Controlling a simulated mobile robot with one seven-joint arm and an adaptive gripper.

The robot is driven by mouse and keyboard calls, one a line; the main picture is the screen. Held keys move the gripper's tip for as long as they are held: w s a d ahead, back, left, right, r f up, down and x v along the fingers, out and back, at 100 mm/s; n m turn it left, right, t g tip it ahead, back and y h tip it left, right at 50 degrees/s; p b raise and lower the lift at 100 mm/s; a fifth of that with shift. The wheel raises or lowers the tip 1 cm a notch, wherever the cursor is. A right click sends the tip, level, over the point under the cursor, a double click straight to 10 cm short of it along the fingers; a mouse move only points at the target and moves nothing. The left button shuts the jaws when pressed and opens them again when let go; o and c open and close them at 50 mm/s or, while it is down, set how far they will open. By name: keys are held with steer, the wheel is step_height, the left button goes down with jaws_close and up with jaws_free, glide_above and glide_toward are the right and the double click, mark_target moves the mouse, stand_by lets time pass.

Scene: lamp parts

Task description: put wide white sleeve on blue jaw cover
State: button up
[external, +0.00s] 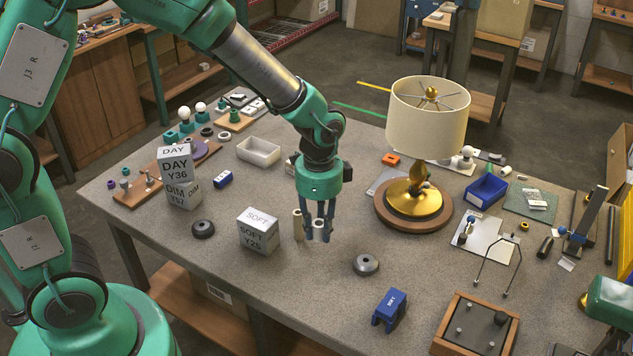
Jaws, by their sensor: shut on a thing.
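My gripper (317,232) points straight down just above the middle of the table, its fingers shut on a short white sleeve (319,225). The fingers hide part of the sleeve, and I cannot tell whether its bottom touches the table. A taller cream tube (298,226) stands upright close to the left finger. A blue block with a pale label (389,311), which looks like the blue jaw cover, sits near the table's front edge, to the right of and nearer than my gripper, apart from it.
A grey disc with a hole (366,265) lies between my gripper and the blue block. The SOFT Y25 box (258,230) stands left of my gripper. The lamp (427,118) on its round wooden base stands behind right. A wooden-framed tray (475,325) is right of the blue block.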

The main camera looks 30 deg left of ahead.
steer(key=s+d+m, duration=0.6)
steer(key=s+d, duration=0.4)
steer(key=s, duration=0.3)
step_height(320, 180, down, 5)
steer(key=shift+d+f, duration=0.1)
steer(key=shift+w, duration=0.15)
steer(key=b, duration=0.1)
glide_above(391, 302)
steer(key=shift+w+f, duration=0.1)
steer(key=shift+f, duration=0.65)
steer(key=shift+f+b, duration=0.5)
steer(key=shift+f, duration=1.25)
steer(key=shift+f, duration=0.15)
